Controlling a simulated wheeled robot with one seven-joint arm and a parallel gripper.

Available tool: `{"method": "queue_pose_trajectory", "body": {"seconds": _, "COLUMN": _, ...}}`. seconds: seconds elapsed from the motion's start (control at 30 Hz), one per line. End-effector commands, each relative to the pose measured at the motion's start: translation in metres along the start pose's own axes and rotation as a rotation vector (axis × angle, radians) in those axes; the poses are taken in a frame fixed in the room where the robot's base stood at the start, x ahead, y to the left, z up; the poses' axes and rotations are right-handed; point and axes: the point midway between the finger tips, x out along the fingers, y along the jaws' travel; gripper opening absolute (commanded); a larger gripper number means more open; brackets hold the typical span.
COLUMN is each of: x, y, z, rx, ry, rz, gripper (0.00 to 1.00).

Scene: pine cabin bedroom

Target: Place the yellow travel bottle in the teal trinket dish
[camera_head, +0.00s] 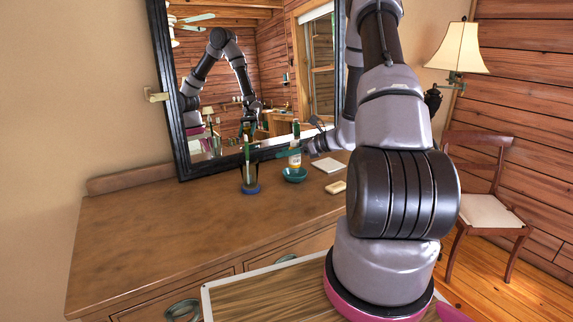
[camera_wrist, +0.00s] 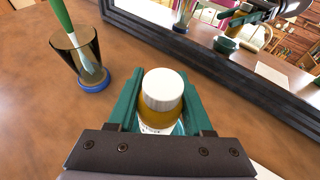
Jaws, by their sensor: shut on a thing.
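The yellow travel bottle (camera_wrist: 160,112) has a white cap and a pale label, and it stands upright between the teal fingers of my gripper (camera_wrist: 160,110). My gripper is shut on it. In the head view the bottle (camera_head: 295,161) shows just over the teal trinket dish (camera_head: 294,176), on the dresser near the mirror. I cannot tell whether its base touches the dish. In the wrist view the bottle and gripper hide most of the dish.
A tinted glass (camera_head: 250,177) with a green-handled brush stands left of the dish on a blue base. A white pad (camera_head: 327,165) and a cream bar (camera_head: 335,187) lie to the right. The mirror (camera_head: 220,90) rises behind. The dresser's left side (camera_head: 140,235) is clear.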

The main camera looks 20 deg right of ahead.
Motion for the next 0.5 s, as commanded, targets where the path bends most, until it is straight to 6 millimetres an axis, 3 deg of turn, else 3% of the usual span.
{"method": "queue_pose_trajectory", "body": {"seconds": 0.23, "x": 0.013, "y": 0.000, "z": -0.033, "rx": 0.003, "ry": 0.001, "rz": 0.001, "gripper": 0.00}}
{"method": "queue_pose_trajectory", "body": {"seconds": 0.5, "x": 0.015, "y": 0.000, "z": -0.036, "rx": -0.001, "ry": 0.000, "rz": 0.000, "gripper": 0.00}}
